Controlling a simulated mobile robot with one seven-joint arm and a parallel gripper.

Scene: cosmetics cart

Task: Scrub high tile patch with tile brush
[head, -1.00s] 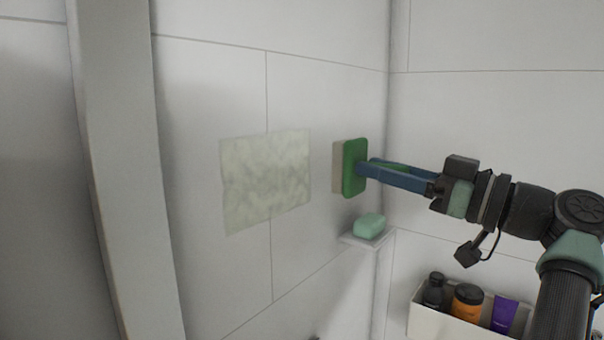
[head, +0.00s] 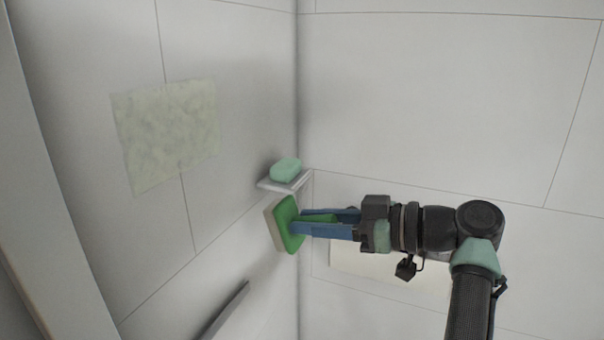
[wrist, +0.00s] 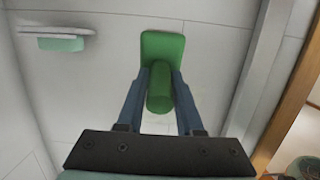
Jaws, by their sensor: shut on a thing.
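The high tile patch (head: 170,135) is a greenish, blotchy square on the left wall. The tile brush (head: 291,224) has a green back and a pale scrubbing pad that faces left. My gripper (head: 300,224) is shut on its green handle, its blue fingers on either side. The brush is right of and lower than the patch, clearly apart from it, just below the corner shelf. In the wrist view the green brush (wrist: 162,46) extends ahead of my gripper (wrist: 160,80), with its handle between the fingers. The pad is hidden there.
A small corner shelf (head: 300,183) holds a mint-green soap (head: 286,170) just above the brush. A grey bar (head: 226,309) is on the left wall below. A pale upright edge (head: 40,200) stands at the far left. A cream object (head: 345,262) is partly hidden behind my arm.

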